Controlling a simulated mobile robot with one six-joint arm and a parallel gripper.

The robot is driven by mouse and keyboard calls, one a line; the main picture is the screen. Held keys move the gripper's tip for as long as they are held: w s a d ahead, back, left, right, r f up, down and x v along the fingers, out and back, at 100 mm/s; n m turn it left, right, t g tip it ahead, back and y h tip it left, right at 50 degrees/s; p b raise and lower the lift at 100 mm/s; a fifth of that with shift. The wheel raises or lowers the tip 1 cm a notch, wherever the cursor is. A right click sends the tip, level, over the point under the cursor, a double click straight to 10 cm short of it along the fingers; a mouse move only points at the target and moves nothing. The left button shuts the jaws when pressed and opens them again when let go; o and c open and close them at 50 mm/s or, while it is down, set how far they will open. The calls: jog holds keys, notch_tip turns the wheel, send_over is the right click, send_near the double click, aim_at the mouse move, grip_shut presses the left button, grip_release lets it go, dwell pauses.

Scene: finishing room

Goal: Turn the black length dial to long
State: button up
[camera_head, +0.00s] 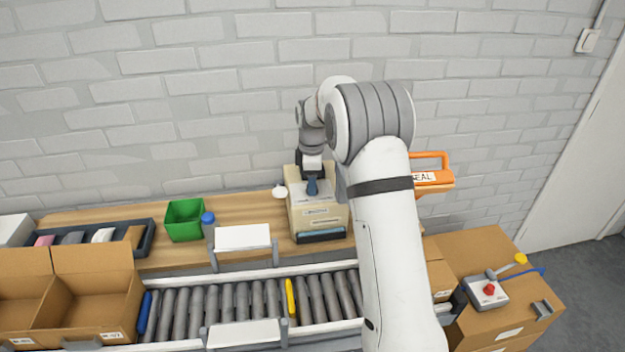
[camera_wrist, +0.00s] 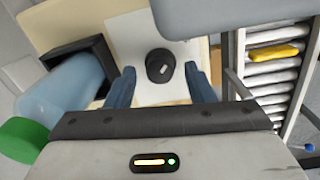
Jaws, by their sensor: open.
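The black length dial (camera_wrist: 158,72) is round and sits on a white plate (camera_wrist: 128,38) in the wrist view. A short light mark shows on its top; I cannot read any setting labels around it. My gripper (camera_wrist: 161,78) is open, with its blue fingers on either side of the dial. Whether they touch it I cannot tell, but gaps seem to show on both sides. In the head view my gripper (camera_head: 312,187) is over the top of the beige machine (camera_head: 318,219) on the wooden bench, and the dial is hidden there.
The roller conveyor (camera_head: 215,301) runs in front. An orange sealer (camera_head: 432,178) is right of my arm. A pale blue rounded thing (camera_wrist: 65,88) is left of my fingers.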

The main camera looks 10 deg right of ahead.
jog(key=shift+f, duration=0.3)
jog(key=c, duration=1)
